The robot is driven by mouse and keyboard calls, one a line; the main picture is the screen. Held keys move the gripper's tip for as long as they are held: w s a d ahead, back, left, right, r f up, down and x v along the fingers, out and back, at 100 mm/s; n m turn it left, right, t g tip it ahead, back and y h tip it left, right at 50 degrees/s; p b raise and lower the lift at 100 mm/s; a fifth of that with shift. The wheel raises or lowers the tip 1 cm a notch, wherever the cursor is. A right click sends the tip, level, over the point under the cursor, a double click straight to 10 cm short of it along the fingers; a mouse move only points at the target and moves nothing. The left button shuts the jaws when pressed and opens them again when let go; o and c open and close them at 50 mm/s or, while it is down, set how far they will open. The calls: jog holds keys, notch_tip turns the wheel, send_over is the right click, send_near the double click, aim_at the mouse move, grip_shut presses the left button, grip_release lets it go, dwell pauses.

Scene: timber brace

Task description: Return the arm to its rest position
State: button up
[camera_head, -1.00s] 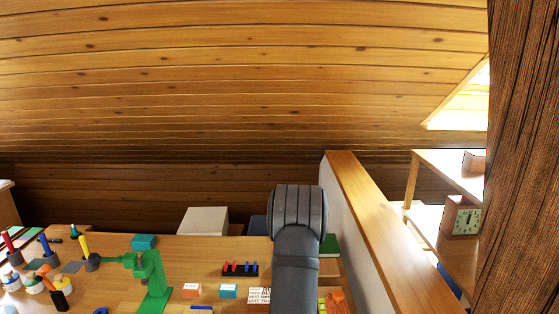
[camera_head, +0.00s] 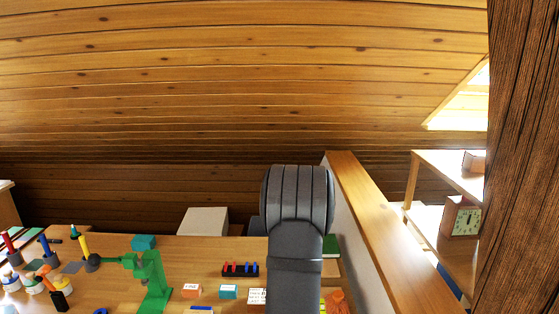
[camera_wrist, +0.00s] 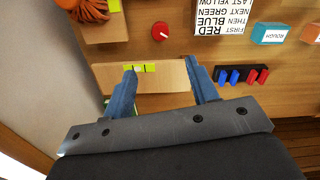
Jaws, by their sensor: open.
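My gripper (camera_wrist: 163,85) shows in the wrist view with its two blue fingers apart and nothing between them. It is above the table, over a light wooden board (camera_wrist: 165,77) with small yellow-green pieces (camera_wrist: 140,68) on it. My grey arm stands upright at the lower middle of the head view and hides part of the table's right end. The gripper itself does not show in the head view.
The table (camera_head: 120,290) holds a green stand (camera_head: 152,275), a dark rack with red and blue pegs (camera_head: 240,269), small labelled blocks (camera_head: 229,291) and a printed card (camera_wrist: 222,16). A wood-topped low wall (camera_head: 385,225) runs close to my arm's right.

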notch_tip(320, 180, down, 16)
jog(key=shift+r, duration=0.25)
jog(key=shift+r+m, duration=0.2)
jog(key=shift+m, duration=0.6)
jog(key=m, duration=1)
jog(key=shift+a+m, duration=0.1)
jog(key=shift+m, duration=2)
jog(key=shift+r, duration=0.1)
